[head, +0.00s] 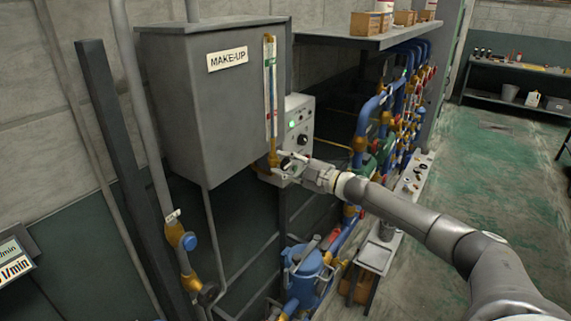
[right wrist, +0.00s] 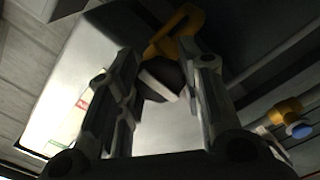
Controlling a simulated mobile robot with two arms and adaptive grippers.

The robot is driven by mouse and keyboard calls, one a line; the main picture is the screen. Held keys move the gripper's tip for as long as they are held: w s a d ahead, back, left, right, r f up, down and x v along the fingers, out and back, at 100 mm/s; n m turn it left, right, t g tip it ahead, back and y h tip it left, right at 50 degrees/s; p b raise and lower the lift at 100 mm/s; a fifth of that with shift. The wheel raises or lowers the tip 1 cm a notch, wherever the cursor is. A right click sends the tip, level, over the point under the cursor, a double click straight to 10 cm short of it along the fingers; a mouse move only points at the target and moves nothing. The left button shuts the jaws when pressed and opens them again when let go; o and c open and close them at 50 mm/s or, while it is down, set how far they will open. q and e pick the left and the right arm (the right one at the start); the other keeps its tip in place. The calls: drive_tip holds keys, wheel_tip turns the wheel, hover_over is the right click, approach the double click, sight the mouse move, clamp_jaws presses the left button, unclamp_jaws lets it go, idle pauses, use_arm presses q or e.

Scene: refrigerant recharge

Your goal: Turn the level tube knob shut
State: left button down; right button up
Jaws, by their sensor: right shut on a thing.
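The level tube (head: 270,90) runs upright on the front of the grey MAKE-UP tank (head: 215,110), with brass fittings at both ends. My right gripper (head: 284,163) reaches in from the right at the tube's lower end. In the right wrist view its two fingers (right wrist: 161,70) are closed around the dark level tube knob (right wrist: 163,76), beside a brass fitting (right wrist: 176,30). In the head view the gripper mostly hides the knob. The knob's exact angle cannot be told. My left gripper is not in view.
A control box (head: 299,120) with a green light stands just right of the tube. Blue pipes with several valves (head: 385,115) run along the wall behind. A blue vessel (head: 308,275) sits below my right arm. A shelf (head: 375,38) holds boxes above. Green floor is free at right.

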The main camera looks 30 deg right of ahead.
drive_tip(key=o, duration=1)
drive_tip(key=shift+o, duration=0.2)
drive_tip(key=shift+s, duration=0.1)
drive_tip(key=v, duration=1.2)
